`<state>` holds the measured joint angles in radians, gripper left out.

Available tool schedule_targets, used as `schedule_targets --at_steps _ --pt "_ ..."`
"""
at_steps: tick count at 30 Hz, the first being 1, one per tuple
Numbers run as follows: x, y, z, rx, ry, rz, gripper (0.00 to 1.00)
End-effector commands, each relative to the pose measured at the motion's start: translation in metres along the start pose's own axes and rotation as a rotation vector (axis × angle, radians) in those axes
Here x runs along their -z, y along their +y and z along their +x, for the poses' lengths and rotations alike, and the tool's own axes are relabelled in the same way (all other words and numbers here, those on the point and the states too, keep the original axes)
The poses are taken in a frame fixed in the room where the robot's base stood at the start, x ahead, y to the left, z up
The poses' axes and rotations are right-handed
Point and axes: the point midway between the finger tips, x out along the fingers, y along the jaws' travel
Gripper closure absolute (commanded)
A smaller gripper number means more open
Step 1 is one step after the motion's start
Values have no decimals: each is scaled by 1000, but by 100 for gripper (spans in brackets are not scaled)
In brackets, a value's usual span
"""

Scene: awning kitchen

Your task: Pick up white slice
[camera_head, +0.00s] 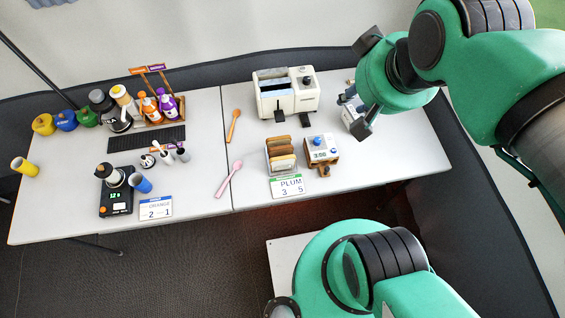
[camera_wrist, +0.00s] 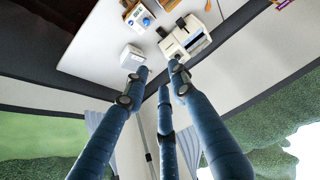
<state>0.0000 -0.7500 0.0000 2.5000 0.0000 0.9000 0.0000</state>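The front slice (camera_head: 284,164) is the palest, cream-white with a tan edge; the ones behind are browner. My gripper hangs over the table's right side, to the right of the rack and apart from it. In the wrist view my gripper (camera_wrist: 158,74) has its long blue fingers spread, with nothing between them. The slices cannot be made out in the wrist view.
A white toaster (camera_head: 288,98) stands behind the rack. A wooden timer box (camera_head: 322,149) is right beside the rack, and a PLUM card (camera_head: 287,187) lies in front. A small white box (camera_wrist: 132,56) is near my fingers. Pink (camera_head: 229,179) and orange (camera_head: 233,125) spoons lie left.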

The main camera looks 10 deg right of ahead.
Motion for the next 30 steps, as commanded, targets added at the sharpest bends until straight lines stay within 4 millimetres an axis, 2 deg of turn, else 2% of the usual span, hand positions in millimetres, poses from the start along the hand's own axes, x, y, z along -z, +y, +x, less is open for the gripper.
schedule_targets --at_steps 8,14,17,24,30 --pt "3 -2 4 3 -10 25 74" --pt "14 -9 29 8 -56 152 74" --pt "22 -16 50 7 -91 257 74" --pt "36 -40 116 -24 -194 572 74" --pt "32 -62 178 -85 -273 836 74"
